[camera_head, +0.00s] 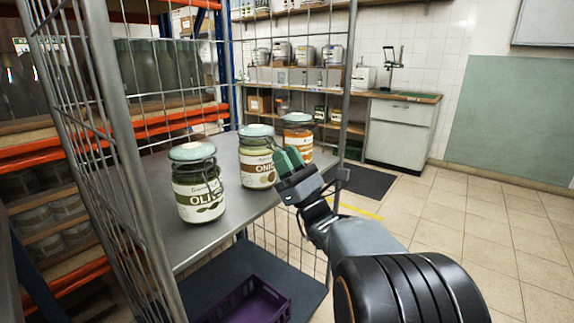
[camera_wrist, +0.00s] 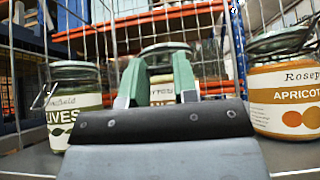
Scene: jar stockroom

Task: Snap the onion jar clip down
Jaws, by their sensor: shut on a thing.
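The onion jar (camera_head: 257,167) stands upright on the grey shelf, in the middle of a row of three, with a pale green lid (camera_head: 256,130). Its label is partly covered by my gripper (camera_head: 288,157), whose green fingers are at the jar's upper right side. In the wrist view the onion jar (camera_wrist: 162,92) shows between the fingers (camera_wrist: 160,78) of my gripper. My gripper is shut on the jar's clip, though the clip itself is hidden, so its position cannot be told.
The olive jar (camera_head: 199,188) stands left of the onion jar and the apricot jar (camera_wrist: 285,95) right of it, both close. Wire mesh (camera_head: 85,110) closes the shelf's left side. A purple crate (camera_head: 247,300) lies below. Tiled floor is clear on the right.

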